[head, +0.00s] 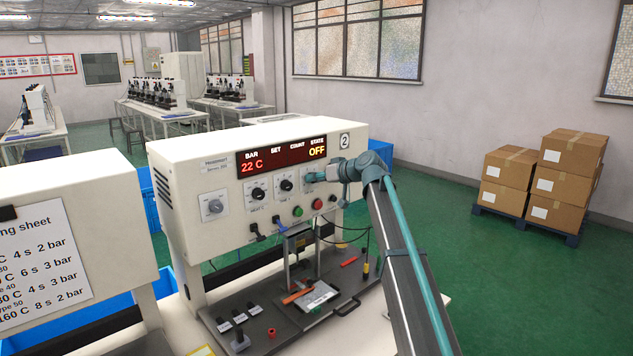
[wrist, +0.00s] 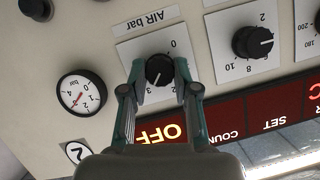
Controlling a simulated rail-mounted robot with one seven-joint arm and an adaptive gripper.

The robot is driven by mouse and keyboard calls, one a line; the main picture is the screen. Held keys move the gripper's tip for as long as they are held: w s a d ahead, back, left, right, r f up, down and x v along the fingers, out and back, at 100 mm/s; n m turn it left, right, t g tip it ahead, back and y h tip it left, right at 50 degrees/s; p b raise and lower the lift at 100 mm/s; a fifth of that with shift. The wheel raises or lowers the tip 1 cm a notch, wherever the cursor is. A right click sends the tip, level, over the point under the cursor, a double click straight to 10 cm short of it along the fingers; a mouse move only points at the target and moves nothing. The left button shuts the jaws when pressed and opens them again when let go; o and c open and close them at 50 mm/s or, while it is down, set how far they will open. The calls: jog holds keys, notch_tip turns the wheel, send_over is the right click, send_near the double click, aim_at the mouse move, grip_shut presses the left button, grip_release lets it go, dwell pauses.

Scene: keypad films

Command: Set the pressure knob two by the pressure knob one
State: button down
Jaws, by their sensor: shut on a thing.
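My gripper (wrist: 158,82) has its two fingers closed on either side of the black AIR bar knob (wrist: 158,68) on the machine's front panel. The wrist view is upside down. The knob's white mark points to the lower left there, toward the upper numbers of its scale, near the 3; the exact value is hard to read. In the head view my gripper (head: 318,176) covers this knob. A round bar gauge (wrist: 80,93) with a red needle sits beside the knob's plate. The machine's display (head: 282,156) reads 22 C and OFF.
Other black knobs (head: 259,192) sit along the panel, one close by in the wrist view (wrist: 252,42). Green and red buttons (head: 317,204) are below. A fixture with tools stands on the dark base plate (head: 262,322). A setting sheet (head: 40,262) hangs on the left machine.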

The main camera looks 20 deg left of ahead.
jog(key=shift+s+a+f+n+t+h+b, duration=0.1)
jog(key=shift+n+t+h+b, duration=0.25)
jog(key=shift+n+t+b, duration=1.5)
jog(key=shift+s+r+n+g+h+b, duration=0.1)
jog(key=shift+n+h+b, duration=0.45)
jog(key=shift+b, duration=2.8)
jog(key=shift+s+a+f+n+t+h+b, duration=0.1)
jog(key=shift+n+t+b, duration=0.75)
jog(key=shift+n+b, duration=1.2)
jog(key=shift+m+b, duration=0.45)
jog(key=shift+b, duration=0.15)
jog(key=c, duration=0.9)
grip_release()
jog(key=shift+o, duration=0.2)
jog(key=shift+s+d, duration=0.1)
jog(key=shift+d, duration=0.05)
jog(key=v, duration=1.1)
jog(key=shift+s+d, duration=0.2)
jog(key=shift+d, duration=0.1)
